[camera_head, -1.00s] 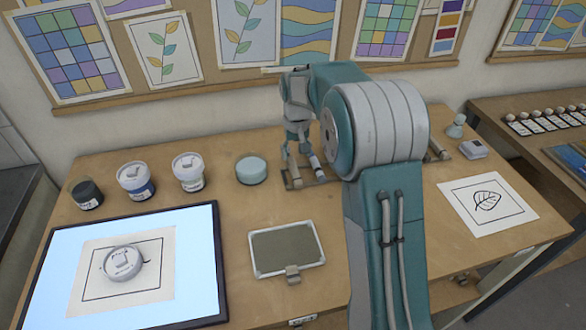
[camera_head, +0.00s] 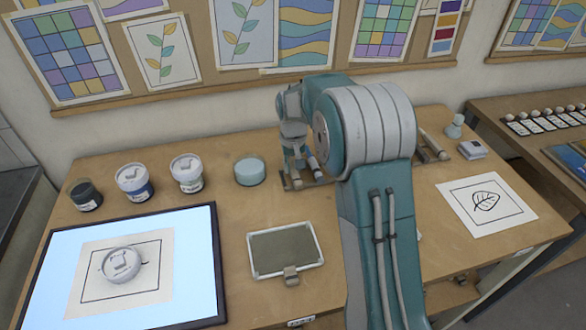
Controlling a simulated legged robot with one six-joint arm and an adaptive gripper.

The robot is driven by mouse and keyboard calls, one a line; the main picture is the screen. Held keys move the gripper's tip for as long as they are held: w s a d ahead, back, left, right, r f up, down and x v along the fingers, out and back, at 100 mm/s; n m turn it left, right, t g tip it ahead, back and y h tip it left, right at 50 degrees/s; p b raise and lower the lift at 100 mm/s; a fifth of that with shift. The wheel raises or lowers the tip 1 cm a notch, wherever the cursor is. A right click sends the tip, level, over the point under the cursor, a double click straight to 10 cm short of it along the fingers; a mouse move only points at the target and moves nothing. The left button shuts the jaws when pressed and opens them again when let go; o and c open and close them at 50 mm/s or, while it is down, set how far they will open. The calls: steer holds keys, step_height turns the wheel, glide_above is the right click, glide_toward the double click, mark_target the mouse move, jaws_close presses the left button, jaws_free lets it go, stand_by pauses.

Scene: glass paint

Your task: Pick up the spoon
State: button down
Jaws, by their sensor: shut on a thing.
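My gripper (camera_head: 301,165) is low over the tool rest (camera_head: 289,185) at the back middle of the table, pointing down. It is shut on a small slim thing at the rest, which I take to be the spoon. The spoon's outline is too small and too covered by my fingers to make out. My arm hides the middle of the rest. I cannot tell whether the held thing is clear of the rest.
A light blue round pot (camera_head: 250,171) stands left of my gripper. Paint jars (camera_head: 186,173) stand farther left. A grey framed plate (camera_head: 285,249) lies in front.

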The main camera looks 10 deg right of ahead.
mark_target(291, 167)
steer(key=shift+a, duration=0.15)
steer(key=shift+a+r, duration=0.1)
steer(key=shift+r, duration=0.35)
step_height(291, 167, up, 2)
steer(key=shift+s+r, duration=0.1)
steer(key=shift+r, duration=0.15)
steer(key=s+a+r, duration=0.3)
steer(key=s+r, duration=0.6)
steer(key=s, duration=0.4)
steer(key=shift+s+a+r, duration=0.2)
steer(key=shift+a+r, duration=0.05)
steer(key=shift+a, duration=0.15)
steer(key=shift+w+a, duration=0.1)
